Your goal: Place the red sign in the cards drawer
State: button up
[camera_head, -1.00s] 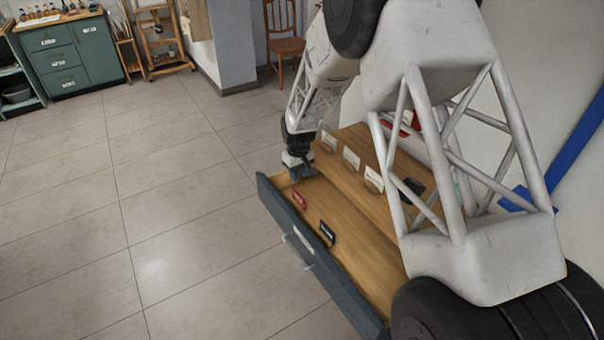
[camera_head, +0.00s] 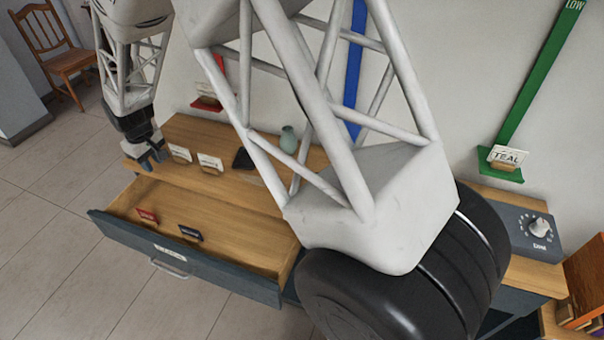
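A small red sign (camera_head: 147,216) sits in the open cards drawer (camera_head: 115,228), near its left end. A dark blue sign (camera_head: 190,232) is to its right in the same drawer. My gripper (camera_head: 150,157) points down at the left end of the cabinet top, behind the drawer and apart from the red sign. Its fingers are small and dark here, and I cannot tell whether they are open or hold anything. The drawer front carries a white label (camera_head: 170,252), too small to read surely, and a handle.
Two pale cards in wooden holders (camera_head: 180,153) (camera_head: 210,162), a dark object (camera_head: 243,159) and a teal vase (camera_head: 289,138) stand on the cabinet top (camera_head: 185,125). A red wall ledge (camera_head: 207,104) is behind. My arm hides the middle.

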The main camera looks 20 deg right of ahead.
jog(key=s+d+r+m+t, duration=0.1)
jog(key=s+d+r+m, duration=0.3)
jog(key=s+d+r, duration=1.35)
jog(key=s+d+m, duration=0.1)
jog(key=s+d, duration=0.2)
jog(key=s, duration=0.4)
jog(key=s+d+r+m, duration=0.1)
jog(key=s+d, duration=0.3)
jog(key=s, duration=0.4)
jog(key=s+d+r+m+t, duration=0.1)
jog(key=s+d, duration=0.3)
jog(key=s, duration=0.4)
jog(key=shift+s+r+m, duration=0.15)
jog(key=shift+s+m, duration=0.05)
jog(key=shift+m, duration=0.2)
